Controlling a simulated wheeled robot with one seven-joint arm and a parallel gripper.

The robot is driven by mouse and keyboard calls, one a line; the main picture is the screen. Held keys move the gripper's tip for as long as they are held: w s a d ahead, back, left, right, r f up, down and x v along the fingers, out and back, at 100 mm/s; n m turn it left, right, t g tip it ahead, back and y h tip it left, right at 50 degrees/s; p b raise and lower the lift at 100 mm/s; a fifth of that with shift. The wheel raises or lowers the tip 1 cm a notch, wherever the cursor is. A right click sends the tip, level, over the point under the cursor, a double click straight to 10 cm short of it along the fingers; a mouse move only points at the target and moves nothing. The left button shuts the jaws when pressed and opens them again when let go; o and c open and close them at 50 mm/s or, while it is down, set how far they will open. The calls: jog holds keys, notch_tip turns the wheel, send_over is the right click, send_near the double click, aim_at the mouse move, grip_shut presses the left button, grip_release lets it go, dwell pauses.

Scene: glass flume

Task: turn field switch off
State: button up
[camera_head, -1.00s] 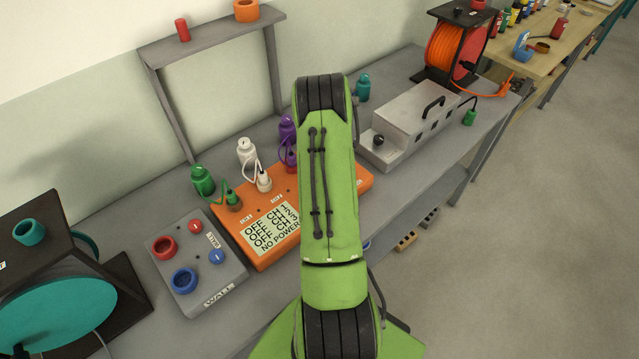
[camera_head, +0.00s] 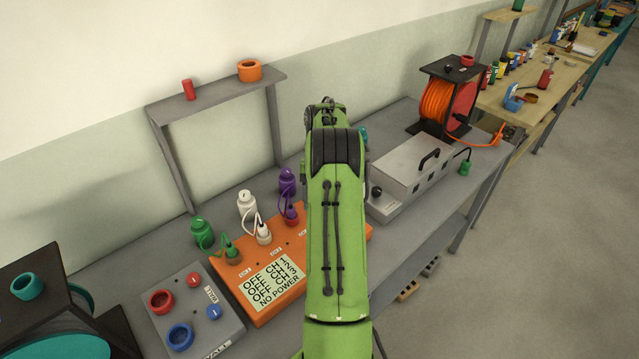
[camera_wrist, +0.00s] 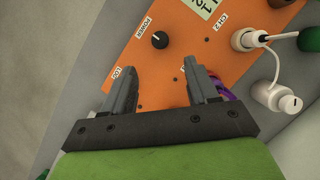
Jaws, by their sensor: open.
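I can read no label "field", so I cannot tell which control is the field switch. The orange box (camera_head: 235,262) stands on the bench, its display showing several "OFF" lines and "NO POWER". In the wrist view my gripper (camera_wrist: 162,80) is open and empty over the orange panel (camera_wrist: 150,65). A black knob marked POWER (camera_wrist: 160,40) lies just beyond the fingertips. A label "LOG" (camera_wrist: 117,72) is beside the left finger; a label by the right finger is partly hidden. In the head view my green arm hides the gripper and the orange box's right part.
A grey box (camera_head: 405,165) with a handle and black knob is to the right. A grey wall box (camera_head: 190,310) is left; a shelf (camera_head: 215,88) is behind.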

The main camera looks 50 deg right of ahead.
jog(key=p+v, duration=0.1)
jog(key=v, duration=0.3)
jog(key=shift+w+d+r, duration=0.1)
jog(key=shift+d+r, duration=0.05)
jog(key=shift+r, duration=0.2)
